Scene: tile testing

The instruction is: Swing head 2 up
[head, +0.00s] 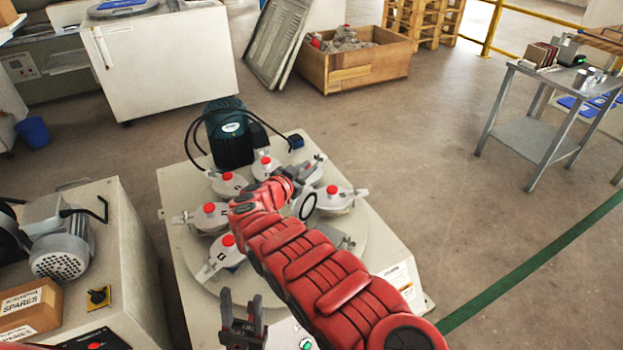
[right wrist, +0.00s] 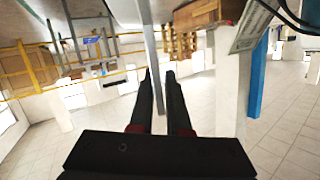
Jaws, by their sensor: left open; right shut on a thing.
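The test machine's round table (head: 345,240) carries several pale heads with red knobs. One head (head: 335,198) is at the right, one (head: 208,214) at the left, one (head: 226,255) at the front left and others at the back. Their number marks are too small to read surely. My right gripper (head: 312,170) reaches over the table to the back-right side and is shut on a part of a head there; my red arm hides much of it. In the right wrist view a grey bar (right wrist: 149,50) runs between its dark fingers (right wrist: 158,90). My left gripper (head: 243,318) is open and empty at the machine's front edge.
A dark green motor (head: 230,135) with black cables stands at the machine's back. A cabinet with a grey motor (head: 65,250) and a spares box (head: 30,308) stands at the left. A metal trolley (head: 540,135) stands at the right. The floor between is clear.

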